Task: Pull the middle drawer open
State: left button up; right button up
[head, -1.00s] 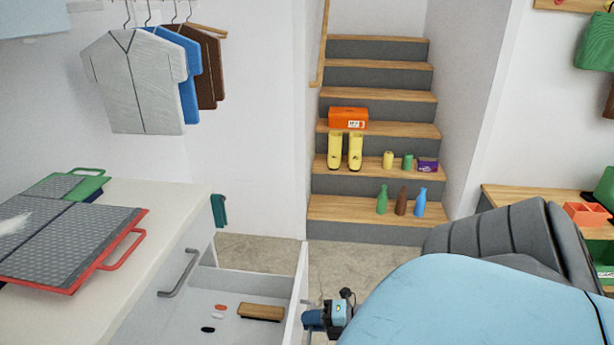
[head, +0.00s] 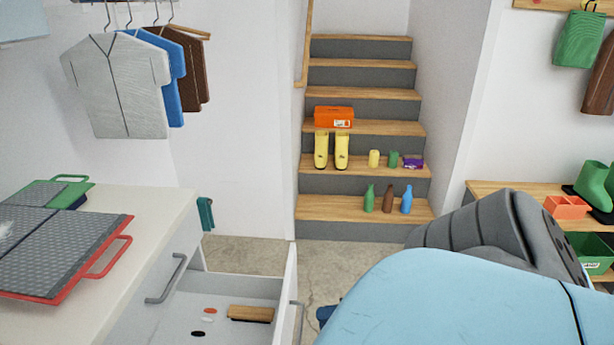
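The white dresser (head: 150,215) stands at the left. One of its drawers (head: 182,308) is pulled far out, below a closed upper drawer with a grey bar handle (head: 167,278). The open drawer's front panel (head: 289,285) faces right, and its grey handle (head: 299,322) shows at the panel's outer side. Of my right gripper (head: 326,314), only a small dark blue part shows, just right of that handle with a gap between. My own light blue arm covers the rest, so its fingers are hidden. My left gripper is not in view.
The open drawer holds a wooden brush (head: 250,313) and several small oval pieces. Folded grey items with red and green handles lie on the dresser top. Stairs (head: 360,207) with bottles and yellow boots rise behind. Bare floor (head: 330,262) lies right of the drawer.

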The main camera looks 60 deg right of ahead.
jog(key=v, duration=0.7)
jog(key=shift+s, duration=0.1)
dwell(0.4)
